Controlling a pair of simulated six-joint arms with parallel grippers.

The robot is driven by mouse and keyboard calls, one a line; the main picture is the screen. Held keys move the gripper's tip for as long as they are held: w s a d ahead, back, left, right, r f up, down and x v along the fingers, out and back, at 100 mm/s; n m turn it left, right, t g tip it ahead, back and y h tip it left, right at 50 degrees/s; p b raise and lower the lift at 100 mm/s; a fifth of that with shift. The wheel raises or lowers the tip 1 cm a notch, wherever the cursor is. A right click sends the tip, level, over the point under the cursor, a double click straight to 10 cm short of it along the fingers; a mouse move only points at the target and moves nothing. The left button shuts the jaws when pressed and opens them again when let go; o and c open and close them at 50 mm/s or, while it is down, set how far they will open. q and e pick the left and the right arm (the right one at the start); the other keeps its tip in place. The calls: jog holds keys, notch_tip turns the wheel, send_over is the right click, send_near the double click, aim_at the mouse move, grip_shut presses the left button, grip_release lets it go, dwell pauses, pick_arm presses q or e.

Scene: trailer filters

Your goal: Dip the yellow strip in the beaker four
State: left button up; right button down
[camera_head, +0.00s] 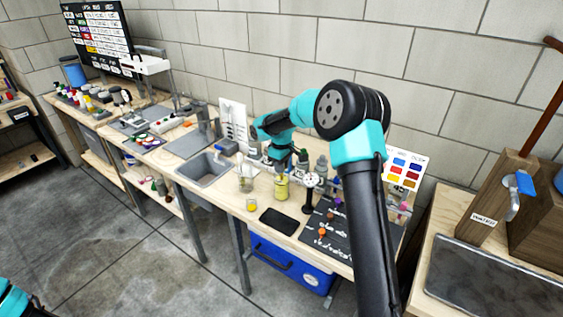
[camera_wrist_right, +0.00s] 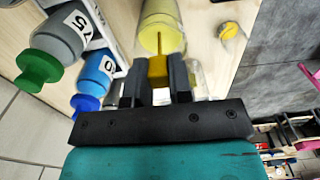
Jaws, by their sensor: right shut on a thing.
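My right gripper (camera_head: 283,172) is above a beaker of yellow liquid (camera_head: 282,189) on the wooden bench. In the right wrist view, the gripper (camera_wrist_right: 158,85) is shut on a yellow strip (camera_wrist_right: 158,70). The strip's thin end points at the yellow beaker (camera_wrist_right: 160,22) and overlaps its mouth. I cannot tell how deep the end sits in it. No number on the beaker is readable. A clear beaker (camera_head: 245,181) stands to its left in the head view. My left gripper is out of view.
A grey bottle with a green cap (camera_wrist_right: 58,38) and a blue bottle (camera_wrist_right: 94,72) stand close beside the gripper. A small yellow-topped dish (camera_head: 251,205) and a black slab (camera_head: 279,222) lie in front. A sink (camera_head: 206,168) is to the left.

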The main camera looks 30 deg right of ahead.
jog(key=shift+f, duration=0.75)
jog(key=shift+f, duration=0.1)
dwell(1.5)
jog(key=shift+r, duration=5.25)
jog(key=shift+r, duration=0.1)
jog(key=shift+r, duration=2.4)
